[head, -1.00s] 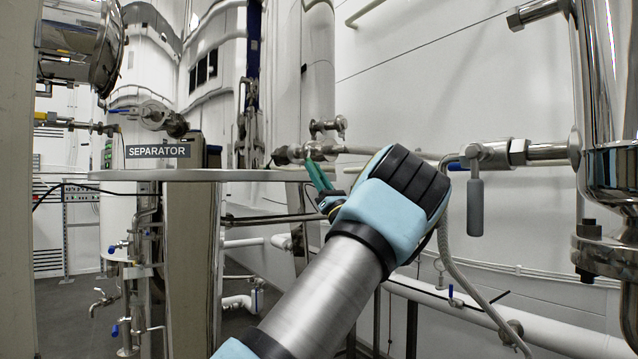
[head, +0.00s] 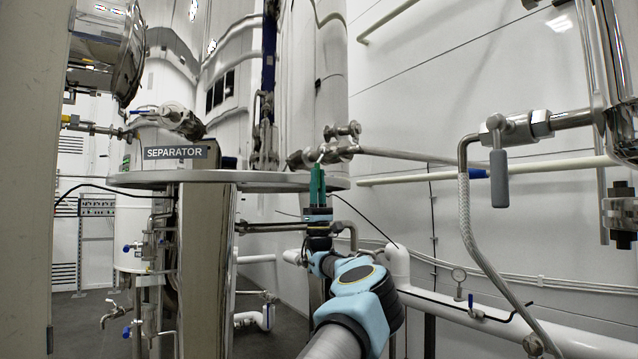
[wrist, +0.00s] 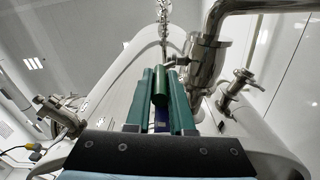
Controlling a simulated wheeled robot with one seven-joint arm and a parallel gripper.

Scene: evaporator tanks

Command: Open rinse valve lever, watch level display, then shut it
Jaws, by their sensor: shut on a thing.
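My gripper (head: 317,188) points up just below a steel valve (head: 338,150) at the right end of the round table top. In the wrist view its two teal fingers (wrist: 162,100) are closed around a dark green cylindrical handle (wrist: 160,86), which I take for the rinse valve lever. The fingers hide most of the handle in the head view, and its joint to the valve is not clear. I cannot make out a level display in either view.
The round table top (head: 240,181) with the SEPARATOR sign (head: 176,152) is left of my gripper. A grey-handled lever (head: 499,178) hangs from a pipe on the right, beside a braided hose (head: 470,225). White pipes run along the wall behind my arm.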

